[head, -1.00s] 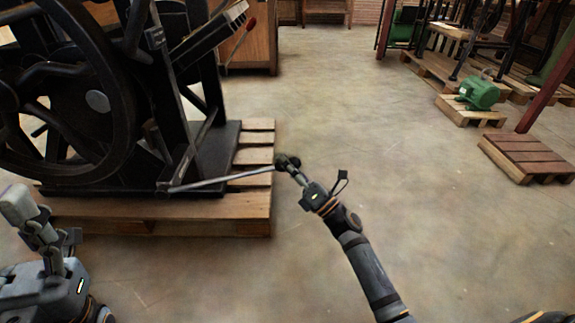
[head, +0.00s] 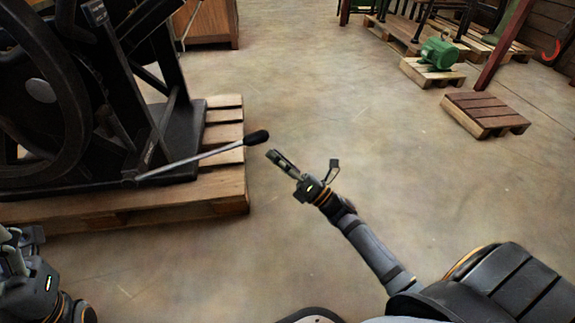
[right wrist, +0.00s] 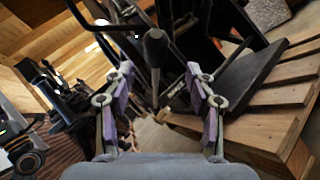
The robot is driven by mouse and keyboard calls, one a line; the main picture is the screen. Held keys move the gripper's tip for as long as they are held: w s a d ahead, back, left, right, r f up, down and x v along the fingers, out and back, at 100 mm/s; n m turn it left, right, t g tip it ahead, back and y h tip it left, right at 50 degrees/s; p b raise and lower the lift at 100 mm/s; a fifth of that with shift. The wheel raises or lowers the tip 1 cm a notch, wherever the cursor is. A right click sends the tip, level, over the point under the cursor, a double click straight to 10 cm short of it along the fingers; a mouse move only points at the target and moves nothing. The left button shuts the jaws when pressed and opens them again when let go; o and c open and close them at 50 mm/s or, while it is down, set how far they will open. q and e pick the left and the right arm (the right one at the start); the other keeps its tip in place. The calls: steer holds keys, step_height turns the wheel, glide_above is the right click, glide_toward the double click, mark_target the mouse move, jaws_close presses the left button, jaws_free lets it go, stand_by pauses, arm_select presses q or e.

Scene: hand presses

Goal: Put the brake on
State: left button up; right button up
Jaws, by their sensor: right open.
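The brake lever is a thin metal rod (head: 195,160) with a black knob (head: 257,137), sticking out to the right from the base of the black press (head: 150,85). My right gripper (head: 277,157) is just right of and below the knob, apart from it and empty. In the right wrist view, the knob (right wrist: 155,47) shows beyond and between the spread fingers of the right gripper (right wrist: 160,85), with the rod running away behind it. My left arm's end (head: 18,255) is at the lower left edge, and its fingers are not clear.
The press stands on a wooden pallet (head: 225,188); its large wheel (head: 40,90) is at the left. Open concrete floor (head: 340,100) lies to the right. A small pallet (head: 485,112) and a green motor (head: 440,54) on another pallet are farther back.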

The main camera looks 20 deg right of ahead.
steer(key=v, duration=0.4)
steer(key=shift+s+d+f, duration=0.2)
steer(key=shift+s, duration=0.05)
